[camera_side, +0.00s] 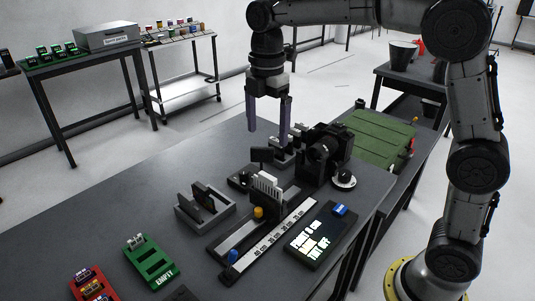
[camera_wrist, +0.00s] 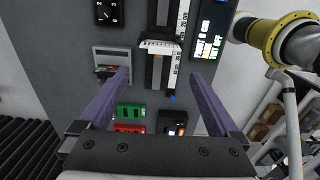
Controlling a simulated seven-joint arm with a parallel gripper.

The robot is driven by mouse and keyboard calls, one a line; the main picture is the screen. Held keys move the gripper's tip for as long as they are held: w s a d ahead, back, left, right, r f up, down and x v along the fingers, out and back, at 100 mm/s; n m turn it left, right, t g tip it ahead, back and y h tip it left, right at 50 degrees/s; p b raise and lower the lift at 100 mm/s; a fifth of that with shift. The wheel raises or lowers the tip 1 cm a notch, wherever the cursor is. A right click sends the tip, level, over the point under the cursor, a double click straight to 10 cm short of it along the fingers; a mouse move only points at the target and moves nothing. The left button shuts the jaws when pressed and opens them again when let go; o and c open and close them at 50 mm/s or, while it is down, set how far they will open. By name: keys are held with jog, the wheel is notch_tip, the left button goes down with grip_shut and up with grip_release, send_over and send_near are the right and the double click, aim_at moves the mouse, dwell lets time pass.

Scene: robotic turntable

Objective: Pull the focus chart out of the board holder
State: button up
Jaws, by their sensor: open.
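A white board with a toothed-looking top (camera_side: 266,184) stands upright in a dark holder on the scaled rail (camera_side: 272,238); it seems to be the focus chart. It also shows in the wrist view (camera_wrist: 160,46). A grey slotted holder (camera_side: 186,219) to its left holds a dark upright board (camera_side: 203,197), whose edge looks coloured in the wrist view (camera_wrist: 107,68). I cannot tell for certain which is the focus chart. My gripper (camera_side: 267,136) is open and empty, high above the table beyond both boards. The purple fingers also show in the wrist view (camera_wrist: 161,78).
A black camera (camera_side: 327,152) stands behind the rail. A lettered display (camera_side: 320,236) lies to its right. A green EMPTY tray (camera_side: 155,263) and a red tray (camera_side: 92,287) sit front left. The table's back left is bare.

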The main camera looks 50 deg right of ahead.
aim_at(267, 176)
notch_tip(267, 176, down, 12)
dwell(0.5)
jog(key=c, duration=1.4)
jog(key=shift+r, duration=2.8)
jog(key=shift+c, duration=0.2)
jog(key=shift+s, duration=0.1)
